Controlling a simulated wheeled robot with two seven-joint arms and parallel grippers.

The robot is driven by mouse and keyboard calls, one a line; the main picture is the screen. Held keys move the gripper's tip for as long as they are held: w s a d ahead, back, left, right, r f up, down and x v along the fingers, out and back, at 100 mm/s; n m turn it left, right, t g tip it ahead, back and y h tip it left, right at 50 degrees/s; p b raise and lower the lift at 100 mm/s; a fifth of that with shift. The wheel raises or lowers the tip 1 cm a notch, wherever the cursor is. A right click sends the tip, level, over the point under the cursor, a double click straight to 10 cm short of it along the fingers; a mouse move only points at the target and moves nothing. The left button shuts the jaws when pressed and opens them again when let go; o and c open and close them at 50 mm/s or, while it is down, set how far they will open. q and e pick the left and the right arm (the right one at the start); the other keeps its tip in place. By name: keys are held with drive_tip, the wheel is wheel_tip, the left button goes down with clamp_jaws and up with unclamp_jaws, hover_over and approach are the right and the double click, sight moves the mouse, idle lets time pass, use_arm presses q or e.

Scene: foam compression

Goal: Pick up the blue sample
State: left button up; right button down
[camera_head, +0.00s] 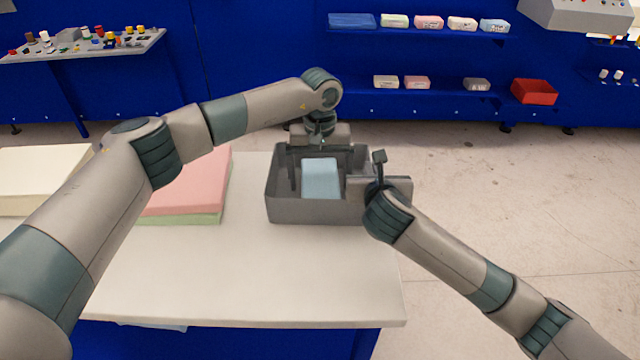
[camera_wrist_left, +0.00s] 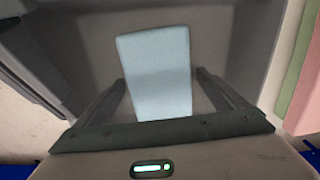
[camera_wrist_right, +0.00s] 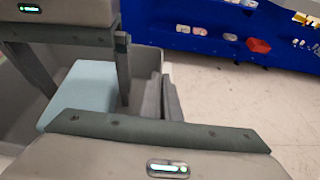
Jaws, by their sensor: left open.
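The blue sample (camera_head: 320,178) is a pale blue block inside the grey bin (camera_head: 315,211) on the table. It also shows in the left wrist view (camera_wrist_left: 157,75) and the right wrist view (camera_wrist_right: 80,93). My left gripper (camera_head: 319,182) reaches down into the bin from above. Its fingers are open, one on each side of the sample, with a visible gap on both sides. My right gripper (camera_head: 379,158) is at the bin's right wall. Its fingers (camera_wrist_right: 163,100) are close together. I cannot tell whether the wall is between them.
Pink and green foam sheets (camera_head: 190,185) lie stacked left of the bin, with a cream block (camera_head: 40,170) farther left. The table (camera_head: 240,285) is clear in front. Behind are blue shelves with foam samples and a red bin (camera_head: 534,91).

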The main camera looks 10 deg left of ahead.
sight(320, 177)
use_arm(q)
drive_tip(key=shift+c, duration=0.7)
drive_tip(key=c, duration=1)
drive_tip(key=shift+o, duration=0.2)
wheel_tip(320, 177, up, 18)
use_arm(e)
drive_tip(key=c, duration=1.9)
unclamp_jaws()
